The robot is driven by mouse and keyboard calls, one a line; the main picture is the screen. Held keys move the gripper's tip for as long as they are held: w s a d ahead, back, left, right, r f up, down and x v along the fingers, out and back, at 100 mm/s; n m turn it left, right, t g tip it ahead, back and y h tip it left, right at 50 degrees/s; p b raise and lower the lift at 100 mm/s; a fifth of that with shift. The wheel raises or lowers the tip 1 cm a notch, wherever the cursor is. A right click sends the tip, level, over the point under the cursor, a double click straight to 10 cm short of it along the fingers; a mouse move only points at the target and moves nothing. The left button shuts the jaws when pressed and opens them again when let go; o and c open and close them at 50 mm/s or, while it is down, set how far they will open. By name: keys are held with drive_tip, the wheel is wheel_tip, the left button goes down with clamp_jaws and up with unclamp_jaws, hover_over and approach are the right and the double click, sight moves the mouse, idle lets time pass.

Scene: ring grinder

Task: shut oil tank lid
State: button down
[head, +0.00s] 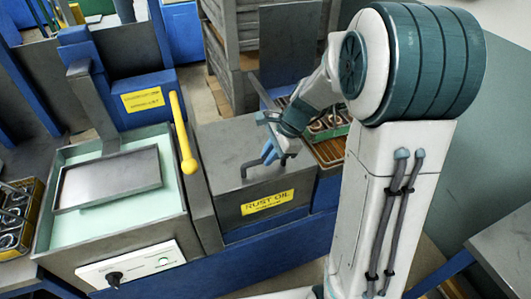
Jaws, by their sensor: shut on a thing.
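The oil tank (232,216) is a grey box with a yellow "RUST OIL" label, in the middle of the head view. Its grey lid (218,150) appears to lie flat over the top of the tank; any small gap along its edge is too small to tell. My gripper (268,160) reaches in from the upper right, over the right part of the lid. Its blue fingers are shut at the lid's handle (246,169). The fingers and wrist partly hide the handle.
Left of the tank stands an open tank of pale green liquid with a tray (110,180) and a yellow lever (182,130). A basket of rings (328,140) is behind my wrist. Another ring basket (17,215) is at far left. Grey crates (265,35) stand behind.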

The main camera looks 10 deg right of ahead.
drive_tip(key=shift+s, duration=0.2)
drive_tip(key=c, duration=1.4)
unclamp_jaws()
drive_tip(key=shift+s+d, duration=0.1)
drive_tip(key=shift+s, duration=0.05)
drive_tip(key=shift+d+r, duration=0.1)
drive_tip(key=shift+r, duration=0.2)
drive_tip(key=v, duration=1.3)
